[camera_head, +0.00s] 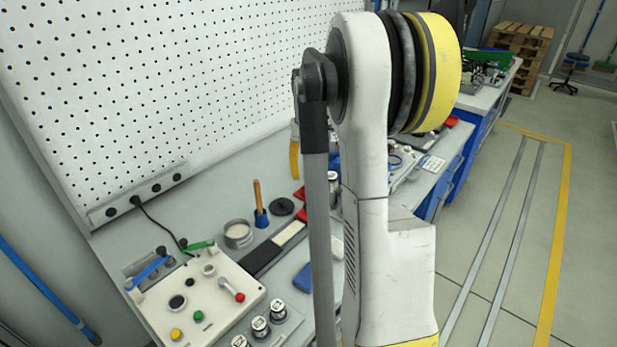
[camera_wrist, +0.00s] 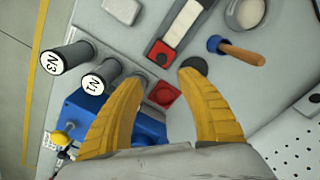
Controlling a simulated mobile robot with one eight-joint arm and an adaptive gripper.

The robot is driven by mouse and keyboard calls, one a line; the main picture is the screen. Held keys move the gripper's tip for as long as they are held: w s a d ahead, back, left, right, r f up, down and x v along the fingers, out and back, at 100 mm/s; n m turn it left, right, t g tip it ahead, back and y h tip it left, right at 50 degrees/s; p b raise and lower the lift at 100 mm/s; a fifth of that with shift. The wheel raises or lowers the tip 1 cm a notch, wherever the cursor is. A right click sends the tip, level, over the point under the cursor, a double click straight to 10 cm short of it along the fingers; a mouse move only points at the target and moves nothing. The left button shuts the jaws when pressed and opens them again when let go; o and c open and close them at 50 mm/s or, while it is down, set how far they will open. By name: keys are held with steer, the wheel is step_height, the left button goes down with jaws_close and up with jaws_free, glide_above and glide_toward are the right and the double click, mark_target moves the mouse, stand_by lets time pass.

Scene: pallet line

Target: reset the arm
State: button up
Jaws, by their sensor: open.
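My gripper (camera_wrist: 160,105) shows in the wrist view as two yellow fingers spread apart, with nothing between them. It hangs over the grey workbench. A red square piece (camera_wrist: 163,94) lies below, between the fingertips in the picture. A black round disc (camera_wrist: 196,65) lies by the right fingertip. In the head view my white arm stands upright in front of the bench and hides part of it. Only a bit of yellow, perhaps a finger, shows left of the arm there.
The bench holds a control box (camera_head: 197,303) with buttons, a metal cup (camera_head: 238,234), a wooden-handled tool in a blue holder (camera_head: 261,208) and several labelled cylinders (camera_head: 261,327). A perforated panel (camera_head: 170,80) rises behind. Floor (camera_head: 500,220) to the right is clear; pallets (camera_head: 520,45) stand far back.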

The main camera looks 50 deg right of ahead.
stand_by(0.4)
steer(key=a+r+n+t, duration=0.2)
steer(key=a+r, duration=0.3)
steer(key=a, duration=0.6)
steer(key=s+a+n+t, duration=0.1)
steer(key=s+a+n, duration=0.1)
steer(key=a, duration=0.6)
steer(key=s+a+n+t, duration=0.2)
steer(key=s+a, duration=0.3)
steer(key=a, duration=0.4)
steer(key=s+a+n+t, duration=0.2)
steer(key=s+a, duration=0.2)
steer(key=a, duration=0.4)
steer(key=shift+s+a+f+n, duration=0.15)
steer(key=shift+s+f+n, duration=0.1)
steer(key=shift+n, duration=0.05)
